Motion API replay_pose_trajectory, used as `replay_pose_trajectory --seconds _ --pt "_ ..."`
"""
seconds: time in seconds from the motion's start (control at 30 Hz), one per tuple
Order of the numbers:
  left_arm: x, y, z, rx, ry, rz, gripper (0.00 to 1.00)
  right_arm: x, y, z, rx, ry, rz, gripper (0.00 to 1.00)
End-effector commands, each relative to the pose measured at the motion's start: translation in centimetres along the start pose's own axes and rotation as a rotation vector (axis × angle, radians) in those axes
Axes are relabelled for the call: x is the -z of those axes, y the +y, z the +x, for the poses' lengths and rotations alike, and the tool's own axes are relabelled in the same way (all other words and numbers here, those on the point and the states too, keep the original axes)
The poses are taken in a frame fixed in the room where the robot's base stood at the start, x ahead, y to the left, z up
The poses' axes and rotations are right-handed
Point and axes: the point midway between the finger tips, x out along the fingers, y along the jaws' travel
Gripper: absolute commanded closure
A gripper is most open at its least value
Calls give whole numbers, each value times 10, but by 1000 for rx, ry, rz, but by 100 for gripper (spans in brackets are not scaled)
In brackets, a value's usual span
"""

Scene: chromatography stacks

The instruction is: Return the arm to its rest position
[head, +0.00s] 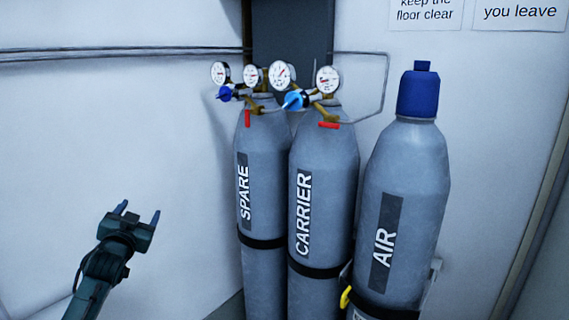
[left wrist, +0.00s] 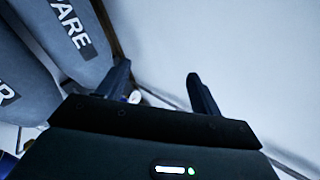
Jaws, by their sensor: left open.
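My left arm comes in from the lower left in the head view. Its gripper (head: 138,213) is open and empty, in the air in front of the white wall, left of the SPARE cylinder (head: 262,200) and apart from it. In the left wrist view, the two fingers of the gripper (left wrist: 158,85) stand apart with nothing held between them. Part of the SPARE cylinder (left wrist: 62,50) shows at the upper left of that view. My right gripper is in neither view.
Grey cylinders marked CARRIER (head: 322,190) and AIR (head: 405,190) stand right of SPARE. The AIR cylinder has a blue cap (head: 418,95). Gauges and blue knobs (head: 295,100) sit atop the other two.

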Motion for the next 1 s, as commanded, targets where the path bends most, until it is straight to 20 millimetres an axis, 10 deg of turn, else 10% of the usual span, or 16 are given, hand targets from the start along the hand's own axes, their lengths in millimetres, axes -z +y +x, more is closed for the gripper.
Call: replay_pose_trajectory --seconds 0.37,0.7,1.0 --pt "-94 101 -80 -188 -199 -105 35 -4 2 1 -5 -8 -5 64" --pt "-170 220 -272 -414 -380 -202 35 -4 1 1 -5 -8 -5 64" --pt "-172 260 -412 -521 -522 -320 35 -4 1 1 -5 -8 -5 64"
